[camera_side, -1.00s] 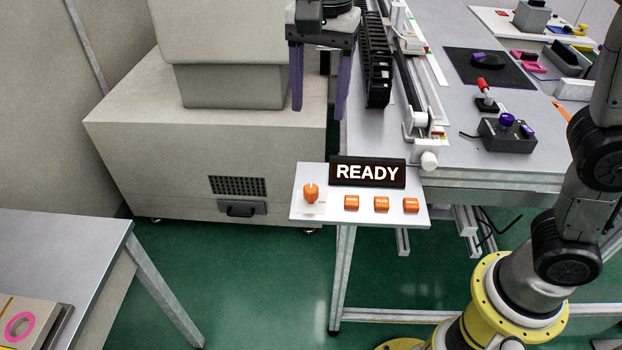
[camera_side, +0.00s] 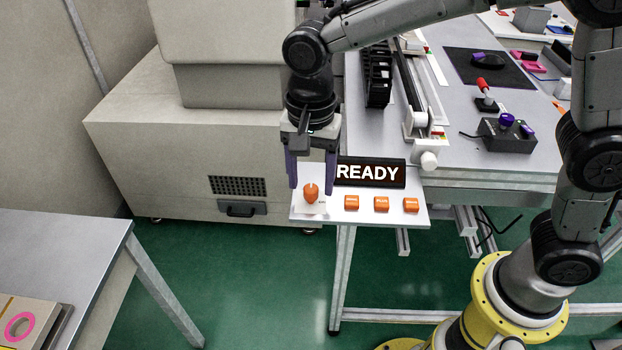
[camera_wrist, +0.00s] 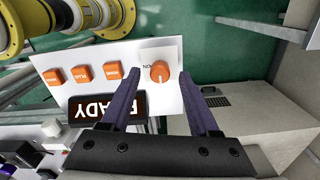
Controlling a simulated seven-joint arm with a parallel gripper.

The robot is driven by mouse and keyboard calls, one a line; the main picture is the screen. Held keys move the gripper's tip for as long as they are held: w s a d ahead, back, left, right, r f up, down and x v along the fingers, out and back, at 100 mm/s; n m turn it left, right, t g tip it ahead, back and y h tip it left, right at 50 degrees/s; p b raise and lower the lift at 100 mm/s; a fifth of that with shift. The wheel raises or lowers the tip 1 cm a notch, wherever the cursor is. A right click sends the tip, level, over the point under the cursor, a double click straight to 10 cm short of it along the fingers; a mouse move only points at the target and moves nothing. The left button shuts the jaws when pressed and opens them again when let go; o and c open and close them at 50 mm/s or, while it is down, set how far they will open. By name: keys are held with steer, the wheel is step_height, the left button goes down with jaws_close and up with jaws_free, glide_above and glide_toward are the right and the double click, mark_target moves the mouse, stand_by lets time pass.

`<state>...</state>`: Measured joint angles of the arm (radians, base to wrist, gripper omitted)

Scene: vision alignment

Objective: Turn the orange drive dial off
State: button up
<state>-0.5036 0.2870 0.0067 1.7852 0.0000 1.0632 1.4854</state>
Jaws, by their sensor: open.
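The orange drive dial (camera_side: 311,192) stands at the left end of a white panel (camera_side: 340,217). In the wrist view the dial (camera_wrist: 160,72) shows a pale pointer line and lies just beyond and between the fingertips. My gripper (camera_side: 311,190) is open, with its purple fingers pointing down above the panel, one to each side of the dial in the side view. In the wrist view my gripper (camera_wrist: 158,85) holds nothing. The black READY sign (camera_side: 371,172) stands at the panel's back edge, partly hidden by the right finger.
Three orange buttons sit in a row right of the dial, the nearest one (camera_side: 351,202) a short way off. A large beige machine (camera_side: 220,150) stands behind and left. A grey table (camera_side: 490,165) with a rail and control box (camera_side: 507,134) lies to the right.

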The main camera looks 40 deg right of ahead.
steer(key=shift+f, duration=0.45)
jaws_close()
